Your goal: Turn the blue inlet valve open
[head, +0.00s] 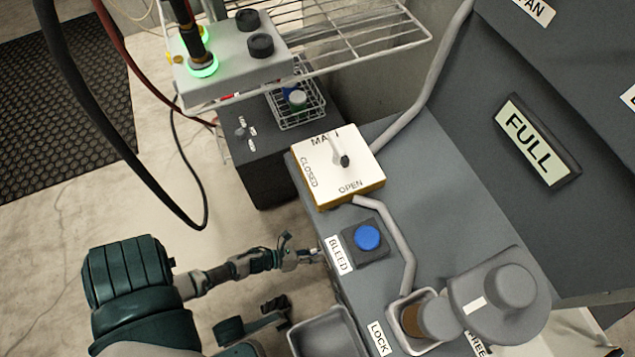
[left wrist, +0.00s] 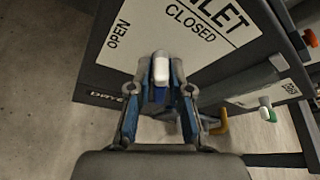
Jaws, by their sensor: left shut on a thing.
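The blue inlet valve shows in the left wrist view as a short handle (left wrist: 158,95), blue with a white end. It is in front of a white plate (left wrist: 190,25) marked OPEN on the left and CLOSED on the right. My left gripper (left wrist: 157,78) is shut on the handle, one finger on each side; the handle's base is partly hidden by the fingers. In the head view my left gripper (head: 305,252) reaches the near side of the grey cabinet (head: 345,290), below the BLEED label. The handle cannot be made out there.
On the cabinet top are a MAIN switch box (head: 335,168), a blue BLEED button (head: 367,237) and a pipe (head: 395,230). In the left wrist view, a white-and-green handle (left wrist: 267,108) and a yellow bent part (left wrist: 221,121) are close on the right. A dark hose (head: 150,170) hangs at left.

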